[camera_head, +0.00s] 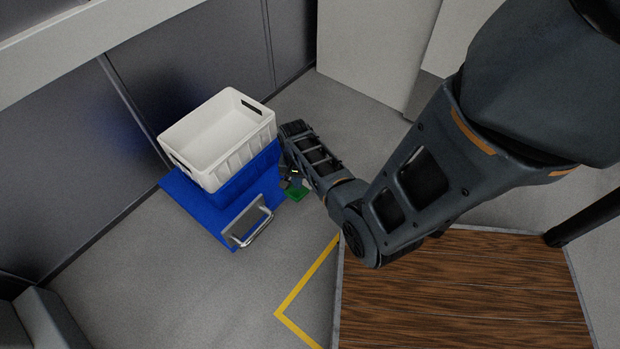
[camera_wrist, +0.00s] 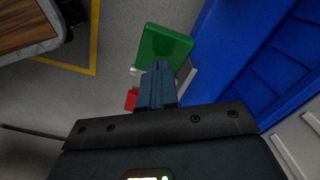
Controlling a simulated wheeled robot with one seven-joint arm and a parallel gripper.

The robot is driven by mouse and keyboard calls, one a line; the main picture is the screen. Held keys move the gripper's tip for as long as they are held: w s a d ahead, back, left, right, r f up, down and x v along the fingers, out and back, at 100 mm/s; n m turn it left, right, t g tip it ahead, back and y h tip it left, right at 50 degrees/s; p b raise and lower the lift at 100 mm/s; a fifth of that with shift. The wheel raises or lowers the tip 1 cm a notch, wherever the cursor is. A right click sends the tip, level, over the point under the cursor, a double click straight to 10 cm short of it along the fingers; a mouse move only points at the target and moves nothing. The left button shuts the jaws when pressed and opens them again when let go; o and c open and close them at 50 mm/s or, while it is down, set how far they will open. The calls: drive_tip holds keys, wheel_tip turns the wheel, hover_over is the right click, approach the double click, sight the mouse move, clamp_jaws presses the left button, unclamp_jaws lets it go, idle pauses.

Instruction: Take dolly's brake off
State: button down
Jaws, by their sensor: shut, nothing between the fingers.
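The blue dolly (camera_head: 205,218) stands on the grey floor with a metal handle (camera_head: 255,226) at its front. A green pedal-like plate (camera_head: 296,193) sits at its right side; it also shows in the wrist view (camera_wrist: 165,46). A small red piece (camera_wrist: 131,100) is beside my fingers in the wrist view. My gripper (camera_head: 291,182) is over the dolly's right edge by the green plate. In the wrist view my gripper (camera_wrist: 158,68) is shut and empty, its fingertips overlapping the green plate's lower edge. I cannot tell if they touch it.
A white crate (camera_head: 215,135) is stacked on a blue crate (camera_head: 245,176) on the dolly. Grey wall panels (camera_head: 60,170) stand behind. A wood-topped surface (camera_head: 460,290) is at the lower right, beside a yellow floor line (camera_head: 300,288). The floor in front of the dolly is clear.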

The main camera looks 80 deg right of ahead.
drive_tip(key=shift+f+b, duration=1.1)
drive_tip(key=shift+f, duration=0.45)
idle(0.6)
drive_tip(key=shift+r, duration=0.2)
wheel_tip(320, 180, up, 7)
drive_tip(key=p, duration=0.7)
drive_tip(key=shift+f, duration=0.1)
idle(0.5)
